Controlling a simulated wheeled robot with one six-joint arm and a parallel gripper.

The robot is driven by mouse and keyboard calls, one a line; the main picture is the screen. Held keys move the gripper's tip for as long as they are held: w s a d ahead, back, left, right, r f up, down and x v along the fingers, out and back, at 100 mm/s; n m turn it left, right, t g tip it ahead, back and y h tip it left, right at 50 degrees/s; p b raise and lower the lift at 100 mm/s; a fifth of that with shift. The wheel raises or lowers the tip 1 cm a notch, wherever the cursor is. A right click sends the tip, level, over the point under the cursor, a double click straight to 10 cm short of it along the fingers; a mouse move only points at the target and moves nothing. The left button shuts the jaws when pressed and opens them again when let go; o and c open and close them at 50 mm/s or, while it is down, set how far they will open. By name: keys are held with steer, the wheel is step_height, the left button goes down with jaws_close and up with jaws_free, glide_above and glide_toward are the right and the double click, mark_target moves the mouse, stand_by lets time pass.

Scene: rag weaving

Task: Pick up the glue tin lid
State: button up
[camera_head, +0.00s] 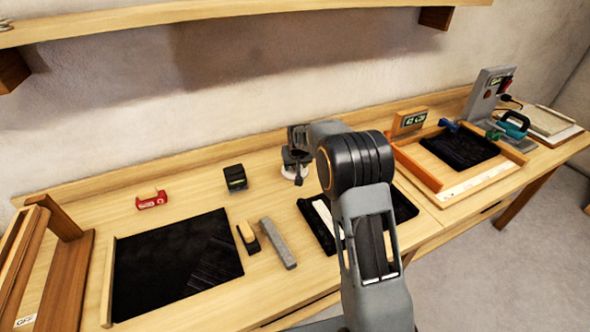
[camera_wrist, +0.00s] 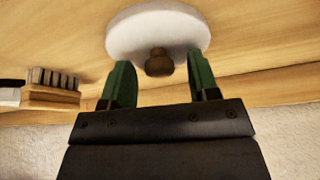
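The glue tin lid (camera_wrist: 150,25) is a white disc with a brown knob (camera_wrist: 158,64) in the wrist view. My gripper (camera_wrist: 160,66) has two green fingers. They stand apart on either side of the knob, with a gap visible on both sides. The fingertips reach the lid's near rim in the picture; I cannot tell whether they touch it. In the head view my gripper (camera_head: 296,160) is above a small white object (camera_head: 290,173) at the back of the bench, mostly hidden by my arm.
A brush (camera_wrist: 50,90) lies left of the lid in the wrist view. In the head view a black box (camera_head: 235,178), a red holder (camera_head: 151,200), a dark mat (camera_head: 175,265) and a grey bar (camera_head: 278,243) lie to the left. A wooden tray (camera_head: 420,172) is at the right. A shelf (camera_head: 200,12) runs above.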

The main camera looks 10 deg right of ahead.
steer(key=c, duration=0.9)
